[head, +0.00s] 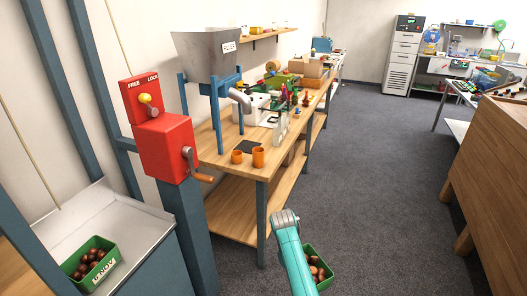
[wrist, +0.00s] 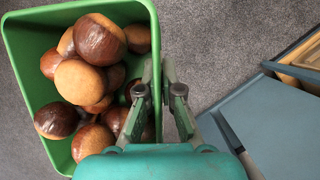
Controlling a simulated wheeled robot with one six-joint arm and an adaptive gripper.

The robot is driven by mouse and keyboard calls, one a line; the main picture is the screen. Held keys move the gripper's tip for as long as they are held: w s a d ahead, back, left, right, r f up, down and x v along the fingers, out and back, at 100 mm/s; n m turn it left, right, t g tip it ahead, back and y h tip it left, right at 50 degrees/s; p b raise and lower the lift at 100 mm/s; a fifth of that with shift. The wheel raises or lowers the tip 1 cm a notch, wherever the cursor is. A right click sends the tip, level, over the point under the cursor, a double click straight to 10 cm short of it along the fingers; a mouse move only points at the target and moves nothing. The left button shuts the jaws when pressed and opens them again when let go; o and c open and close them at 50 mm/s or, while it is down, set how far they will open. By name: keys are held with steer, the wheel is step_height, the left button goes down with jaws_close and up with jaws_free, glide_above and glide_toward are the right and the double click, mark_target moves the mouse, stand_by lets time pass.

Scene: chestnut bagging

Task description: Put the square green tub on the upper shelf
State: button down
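A green tub (head: 325,281) filled with brown chestnuts is at the end of my turquoise arm, low in the middle of the head view. In the wrist view the tub (wrist: 25,75) looks roughly square and fills the left half. My gripper (wrist: 160,75) has its fingers on either side of the tub's right wall, closed on it. The tub hangs over the grey carpet, and my arm hides part of it in the head view. A wooden wall shelf (head: 268,36) with small items is at the back, above the workbench.
A second, lettered green tub (head: 105,268) with chestnuts sits on a metal tray (head: 125,222) at left. A red lever box (head: 165,148) stands beside it. The wooden workbench (head: 225,160) has a lower shelf (head: 235,215). A wooden cabinet (head: 500,160) is at right. Carpet between is clear.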

mark_target(322, 276)
steer(key=d+f+m, duration=0.1)
steer(key=d, duration=0.1)
steer(key=s+d+f+m+y, duration=0.1)
steer(key=d+m, duration=0.1)
steer(key=d, duration=0.1)
steer(key=s+d+f+m+y, duration=0.1)
steer(key=d+m, duration=0.1)
steer(key=shift+d+f+g, duration=0.1)
steer(key=shift+d+g, duration=0.2)
steer(key=shift+g, duration=0.1)
